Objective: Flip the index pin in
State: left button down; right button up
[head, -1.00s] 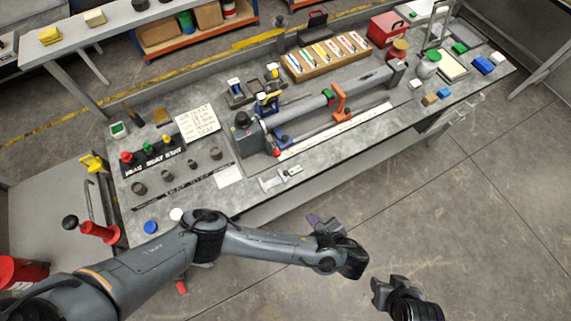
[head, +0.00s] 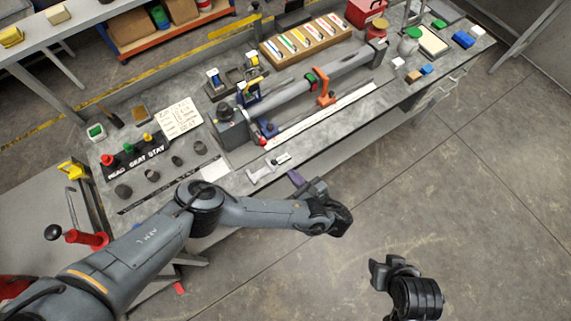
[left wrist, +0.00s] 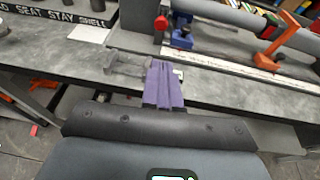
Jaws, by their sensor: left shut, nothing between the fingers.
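The bench fixture (head: 235,130) holds a long grey tube (head: 345,65) along the workbench. A small red-tipped part (head: 263,141) and a blue part (head: 268,128) sit at the fixture's near left end. The red tip (left wrist: 161,22) and blue part (left wrist: 183,32) also show at the top of the left wrist view. I cannot tell for certain which piece is the index pin. My left gripper (head: 296,178), with purple fingers (left wrist: 163,86), is shut and empty in front of the bench's front edge, apart from the fixture. My right gripper (head: 380,272) hangs over bare floor, away from the bench.
A metal caliper (head: 268,168) lies near the front edge, beside a white ruler strip (head: 325,118). An orange clamp (head: 325,90) stands by the tube. A tool tray (head: 305,42) is behind it. The floor at right is clear.

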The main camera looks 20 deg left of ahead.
aim_at(265, 144)
pick_arm(q)
jog(key=b+x, duration=0.1)
jog(key=x, duration=0.3)
jog(key=b+x, duration=0.1)
jog(key=x, duration=0.3)
jog(key=b+x, duration=0.1)
jog(key=x, duration=0.3)
jog(key=shift+w+a+r+b, duration=0.1)
jog(key=shift+w+r+b, duration=0.05)
jog(key=shift+r+b, duration=0.25)
jog(key=shift+w+a, duration=0.4)
jog(key=shift+a, duration=0.1)
jog(key=shift+w+a+p, duration=0.4)
jog(key=shift+w+a, duration=0.25)
jog(key=shift+a, duration=0.1)
jog(key=shift+f, duration=0.1)
